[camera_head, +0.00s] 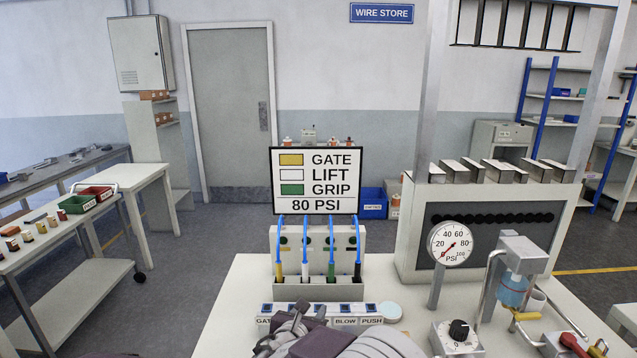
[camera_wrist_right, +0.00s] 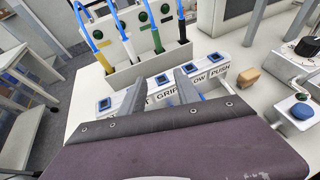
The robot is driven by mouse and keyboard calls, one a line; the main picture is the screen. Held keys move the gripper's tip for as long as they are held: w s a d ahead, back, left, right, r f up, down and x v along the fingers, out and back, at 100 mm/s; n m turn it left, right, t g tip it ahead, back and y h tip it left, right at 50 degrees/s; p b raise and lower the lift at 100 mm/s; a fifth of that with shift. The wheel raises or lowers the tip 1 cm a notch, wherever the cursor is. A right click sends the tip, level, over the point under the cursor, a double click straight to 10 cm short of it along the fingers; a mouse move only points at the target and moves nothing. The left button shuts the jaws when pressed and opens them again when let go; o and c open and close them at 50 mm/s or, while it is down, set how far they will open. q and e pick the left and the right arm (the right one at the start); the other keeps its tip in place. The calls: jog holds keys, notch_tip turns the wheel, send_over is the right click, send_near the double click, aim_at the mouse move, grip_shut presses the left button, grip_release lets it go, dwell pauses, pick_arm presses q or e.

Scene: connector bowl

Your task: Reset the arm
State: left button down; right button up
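My right gripper (camera_head: 284,328) is low in the head view, in front of the labelled button strip (camera_head: 372,321) and partly covering it. In the right wrist view, its two fingers (camera_wrist_right: 163,80) stand apart with nothing between them; the strip (camera_wrist_right: 212,78) with blue buttons lies beyond them. The dark wrist housing fills the bottom of that view. Behind the strip, a grey holder (camera_head: 262,290) has several plugs on blue hoses, with yellow, white, green and black ends. My left gripper is not in view.
A sign (camera_head: 315,181) reads GATE, LIFT, GRIP, 80 PSI. A pressure gauge (camera_head: 450,243) and a black-knob box (camera_head: 458,336) stand to the right. A pale round disc (camera_head: 390,311) lies beside the strip. A tan block (camera_wrist_right: 247,78) shows in the wrist view.

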jog(key=w+d+r+m+h, duration=0.2)
jog(key=w+d+r, duration=0.1)
jog(key=d, duration=0.5)
jog(key=s+d+m+g+h, duration=0.3)
jog(key=s+d+m+g, duration=0.15)
jog(key=d, duration=0.85)
jog(key=s+d+f+m+g+y, duration=0.2)
jog(key=s+d+f+m+g, duration=0.15)
jog(key=s+m, duration=0.4)
jog(key=s+d+f+m+g+y, duration=0.1)
jog(key=s+d+f+m+g, duration=0.3)
jog(key=s, duration=0.6)
jog(key=s+a+f+m+y, duration=0.5)
jog(key=s+a+m, duration=0.2)
jog(key=m, duration=0.8)
jog(key=shift+s+a+f+y, duration=0.3)
jog(key=shift+s+a, duration=0.1)
jog(key=shift+a, duration=0.55)
